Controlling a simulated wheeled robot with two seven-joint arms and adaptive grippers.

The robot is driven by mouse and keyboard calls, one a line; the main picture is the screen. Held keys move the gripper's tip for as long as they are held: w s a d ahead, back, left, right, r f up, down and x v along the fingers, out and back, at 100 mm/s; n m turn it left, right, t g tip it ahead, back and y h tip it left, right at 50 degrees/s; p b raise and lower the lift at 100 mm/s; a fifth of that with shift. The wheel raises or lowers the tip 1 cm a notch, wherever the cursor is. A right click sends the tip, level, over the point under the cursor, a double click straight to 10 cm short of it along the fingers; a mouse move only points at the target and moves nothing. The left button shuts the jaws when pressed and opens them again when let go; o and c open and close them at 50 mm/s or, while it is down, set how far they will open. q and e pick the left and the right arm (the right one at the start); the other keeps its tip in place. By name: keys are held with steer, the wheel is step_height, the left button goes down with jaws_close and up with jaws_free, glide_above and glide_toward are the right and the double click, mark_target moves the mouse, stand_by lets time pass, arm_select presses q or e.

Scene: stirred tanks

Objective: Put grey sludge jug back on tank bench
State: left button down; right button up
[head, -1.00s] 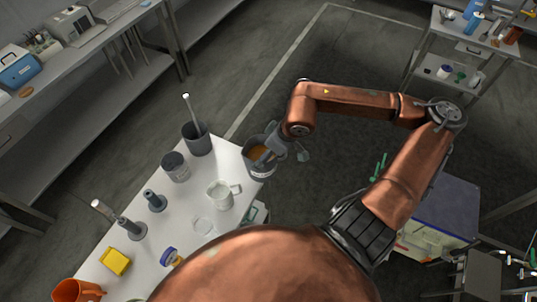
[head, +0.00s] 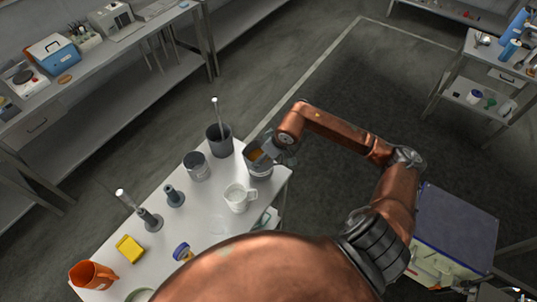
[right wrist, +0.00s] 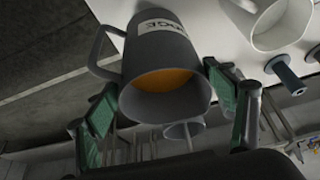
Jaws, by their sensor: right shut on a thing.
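The grey sludge jug (head: 257,168) is at the far right end of the white tank bench (head: 215,235). Orange-brown contents show in its open top. In the right wrist view the jug (right wrist: 165,58) shows a partly visible label and its handle at the left. My right gripper (right wrist: 165,95) is shut on the jug, with green-padded fingers on either side. In the head view the right gripper (head: 277,150) reaches the jug from the right. I cannot tell whether the jug's base touches the bench. My left gripper is not in view.
A dark pot with a rod (head: 218,147), a grey can (head: 196,168) and a white jug (head: 238,198) stand close by. Grey stands (head: 150,220), a yellow block (head: 130,248) and an orange jug (head: 92,276) are nearer. The bench's right edge is close to the grey jug.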

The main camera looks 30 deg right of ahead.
steer(key=shift+w+f+p, duration=0.2)
steer(key=shift+f+p, duration=0.55)
steer(key=shift+f, duration=0.8)
steer(key=o, duration=2.2)
steer(key=shift+s+f, duration=0.15)
steer(key=b+v, duration=0.2)
steer(key=v, duration=1)
steer(key=shift+b, duration=0.4)
